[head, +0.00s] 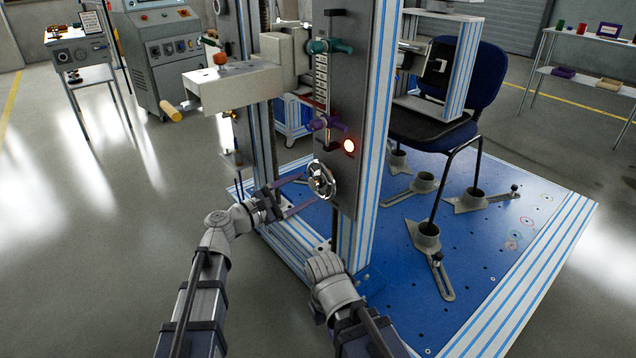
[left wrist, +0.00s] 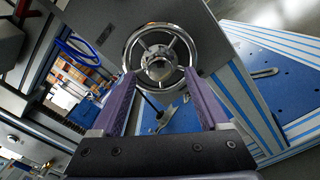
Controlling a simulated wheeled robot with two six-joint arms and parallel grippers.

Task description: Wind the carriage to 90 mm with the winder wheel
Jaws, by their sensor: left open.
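The winder wheel (head: 321,180) is a chrome handwheel with spokes, low on the grey upright panel (head: 345,110). In the left wrist view the wheel (left wrist: 160,27) lies just beyond my fingertips. My left gripper (head: 302,194) is open, with its purple fingers pointing at the wheel from the left; in the left wrist view the fingers (left wrist: 160,85) stand apart with nothing held between them. The carriage (head: 235,84) appears to be the pale block on the column, higher up. The scale (head: 321,77) on the panel is too small to read. My right arm ends near the column's foot; its fingers are hidden.
A blue chair (head: 450,100) stands on the blue base plate (head: 500,245). The floor at left is clear.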

